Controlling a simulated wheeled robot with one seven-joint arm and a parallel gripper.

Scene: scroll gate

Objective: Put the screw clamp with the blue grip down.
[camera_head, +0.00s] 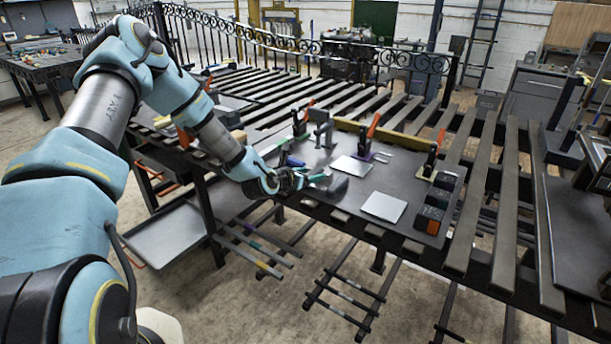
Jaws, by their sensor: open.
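My gripper (325,183) is at the near edge of the dark work plate (352,214), low over it or touching it. Its jaws are open. A small grey and teal shape shows at its fingertips; I cannot tell how much of it is finger and how much is a held or lying part. A blue grip (294,161) shows just behind the gripper, on the plate. The rest of that tool is small and partly hidden by the gripper, so I cannot tell how it lies.
Pale square plates (384,207) lie to the right of the gripper. Upright clamps with orange handles (373,126) stand behind, along a yellow bar (385,134). A row of dark blocks (437,205) stands at the right. Slats with open gaps (485,205) surround the plate.

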